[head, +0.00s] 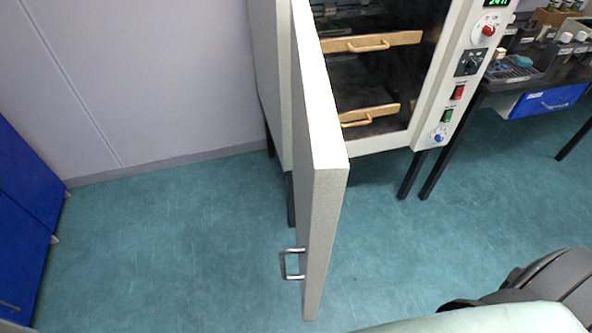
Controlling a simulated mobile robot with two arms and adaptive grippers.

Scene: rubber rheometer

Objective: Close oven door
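The oven (428,125) stands at the upper middle of the head view on dark legs. Its grey-white door (322,185) is wide open and sticks out toward me, seen nearly edge-on. A metal door handle (284,264) is on the left face of the door, near its lower end. Two drawers or trays with tan fronts and handles (368,46) (362,117) show inside the dark oven chamber. Neither of my grippers shows in this view, and nothing is touching the door or its handle.
A dark bench (535,75) with a blue drawer (548,101) and small items stands to the right of the oven. Blue cabinets (28,190) line the left edge. The green floor (165,245) left of the door is clear.

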